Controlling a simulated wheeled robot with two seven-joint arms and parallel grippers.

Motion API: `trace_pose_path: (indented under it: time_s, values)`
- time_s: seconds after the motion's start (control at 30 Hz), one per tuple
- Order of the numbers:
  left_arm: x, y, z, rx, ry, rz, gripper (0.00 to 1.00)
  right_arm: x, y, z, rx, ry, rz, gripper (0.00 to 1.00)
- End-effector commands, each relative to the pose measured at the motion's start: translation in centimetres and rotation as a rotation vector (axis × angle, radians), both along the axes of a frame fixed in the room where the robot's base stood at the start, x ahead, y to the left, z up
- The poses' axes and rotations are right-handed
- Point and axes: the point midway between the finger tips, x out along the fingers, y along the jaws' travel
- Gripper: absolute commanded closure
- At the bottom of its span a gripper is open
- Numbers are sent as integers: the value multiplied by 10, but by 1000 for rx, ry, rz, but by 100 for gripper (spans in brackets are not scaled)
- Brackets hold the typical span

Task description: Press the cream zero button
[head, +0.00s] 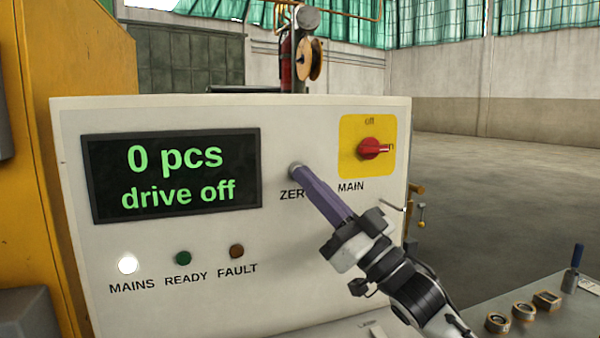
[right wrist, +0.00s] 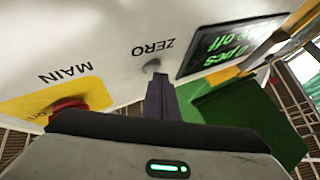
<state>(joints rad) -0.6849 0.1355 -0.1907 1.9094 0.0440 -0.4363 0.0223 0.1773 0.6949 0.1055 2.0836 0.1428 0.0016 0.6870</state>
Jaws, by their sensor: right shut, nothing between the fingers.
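The zero button (head: 293,168) is a small pale, greyish-cream knob on the white panel, above the label ZERO and right of the display. In the head view it is mostly hidden behind my right gripper (head: 303,178), whose long purple-grey fingers are shut, empty and pointing at it. In the right wrist view the button (right wrist: 152,65) shows just beyond the fingertips (right wrist: 159,78). The tips are at or very near the button; I cannot tell whether they touch it. My left gripper is not in view.
The display (head: 172,175) reads "0 pcs" and "drive off". A red main switch (head: 373,149) on a yellow plate sits close right of the button. The white MAINS lamp (head: 128,265) is lit; READY (head: 183,258) and FAULT (head: 237,251) look dark. A lower console (head: 540,312) stands at right.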

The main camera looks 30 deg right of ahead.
Motion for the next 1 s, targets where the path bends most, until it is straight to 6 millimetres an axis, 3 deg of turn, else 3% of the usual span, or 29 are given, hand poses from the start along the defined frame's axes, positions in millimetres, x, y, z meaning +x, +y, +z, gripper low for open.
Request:
trace_pose_path:
  time_s: [0.37, 1.0]
  values:
    - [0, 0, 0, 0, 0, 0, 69, 1, 0, 0, 1, 0, -1, 100]
    - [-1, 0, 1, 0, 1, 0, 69, -15, 3, 0, 1, 0, -1, 100]
